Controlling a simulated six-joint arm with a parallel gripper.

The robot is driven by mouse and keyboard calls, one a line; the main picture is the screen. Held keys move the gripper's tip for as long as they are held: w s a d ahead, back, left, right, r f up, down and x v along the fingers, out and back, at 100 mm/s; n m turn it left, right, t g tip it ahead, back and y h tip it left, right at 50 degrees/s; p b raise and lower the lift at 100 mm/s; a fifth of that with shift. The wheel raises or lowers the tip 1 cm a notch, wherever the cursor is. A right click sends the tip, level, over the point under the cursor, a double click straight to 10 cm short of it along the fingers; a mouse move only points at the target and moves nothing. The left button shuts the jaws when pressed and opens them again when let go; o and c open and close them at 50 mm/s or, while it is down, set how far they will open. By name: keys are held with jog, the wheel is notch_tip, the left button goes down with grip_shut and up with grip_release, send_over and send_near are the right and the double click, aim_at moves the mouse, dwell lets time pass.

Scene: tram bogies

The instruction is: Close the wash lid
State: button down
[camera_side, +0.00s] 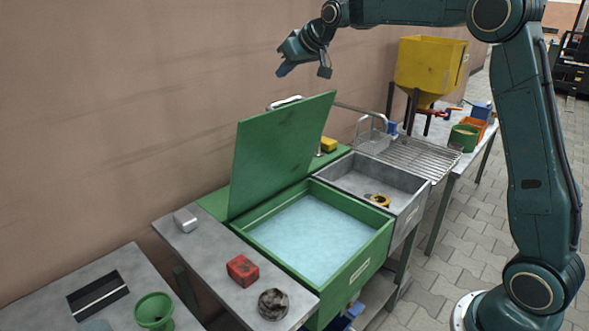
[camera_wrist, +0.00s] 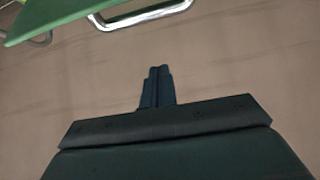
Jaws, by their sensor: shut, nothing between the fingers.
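The green wash lid (camera_side: 281,148) stands open, tilted steeply up from the back of the green wash tub (camera_side: 371,253). Pale blue liquid (camera_side: 312,237) shows in the tub. A metal handle (camera_side: 285,102) shows at the lid's top edge. In the wrist view, the lid's green edge (camera_wrist: 62,14) is at the top left and a bright metal handle (camera_wrist: 142,17) is at the top. My gripper (camera_side: 282,70) is above the lid's top edge, apart from it. In the wrist view, my gripper's fingers (camera_wrist: 158,72) are together and empty, against the wall.
The wall is close behind the lid.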

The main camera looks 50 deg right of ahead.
jog(key=x, duration=0.7)
jog(key=shift+s+f, duration=0.5)
jog(key=shift+s, duration=0.4)
jog(key=shift+s+f, duration=0.45)
jog(key=shift+s, duration=0.45)
jog(key=shift+s, duration=0.2)
jog(key=shift+s+f, duration=0.15)
jog(key=shift+s, duration=0.6)
jog(key=s+f, duration=0.7)
jog(key=s, duration=0.4)
jog(key=s+f, duration=0.7)
jog(key=s, duration=0.4)
jog(key=shift+f, duration=0.35)
jog(key=shift+r, duration=0.1)
